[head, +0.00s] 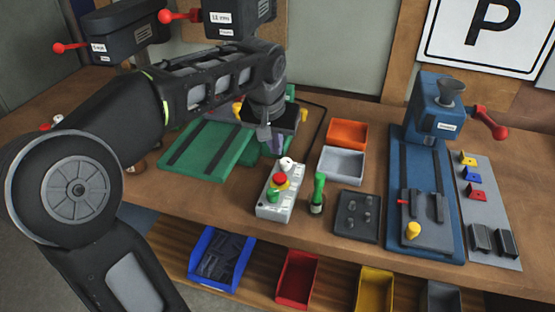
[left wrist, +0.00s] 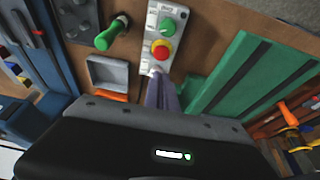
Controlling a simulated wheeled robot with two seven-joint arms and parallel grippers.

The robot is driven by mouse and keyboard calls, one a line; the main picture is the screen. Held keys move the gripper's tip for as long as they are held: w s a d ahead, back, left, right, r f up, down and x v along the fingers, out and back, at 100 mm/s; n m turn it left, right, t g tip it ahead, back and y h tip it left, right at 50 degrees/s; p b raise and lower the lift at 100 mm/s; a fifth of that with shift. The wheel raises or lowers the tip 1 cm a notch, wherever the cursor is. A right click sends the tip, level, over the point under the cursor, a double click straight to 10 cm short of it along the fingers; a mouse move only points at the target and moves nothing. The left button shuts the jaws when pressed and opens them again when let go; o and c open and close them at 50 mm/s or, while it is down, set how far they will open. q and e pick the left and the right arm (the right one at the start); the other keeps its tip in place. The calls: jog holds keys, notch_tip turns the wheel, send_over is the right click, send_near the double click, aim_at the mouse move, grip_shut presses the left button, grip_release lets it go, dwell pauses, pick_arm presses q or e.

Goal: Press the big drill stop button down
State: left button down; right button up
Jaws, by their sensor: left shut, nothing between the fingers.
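A light grey control box (head: 268,210) stands on the wooden bench. The red button (left wrist: 160,48) also shows in the left wrist view, clear of the fingers. My left gripper (head: 276,148) is shut and empty, pointing down just behind the box's white-button end. In the left wrist view its fingers (left wrist: 161,90) reach toward that end; whether they touch it I cannot tell. My right gripper is not in view.
A green-handled tool (head: 317,192) stands right of the box. Behind it are grey (head: 342,165) and orange (head: 346,134) bins. A green machine base (head: 208,150) lies left, a blue drill press (head: 432,190) right. Several bins hang below the bench's front edge.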

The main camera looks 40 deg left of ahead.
pick_arm(q)
jog(key=shift+v, duration=1.9)
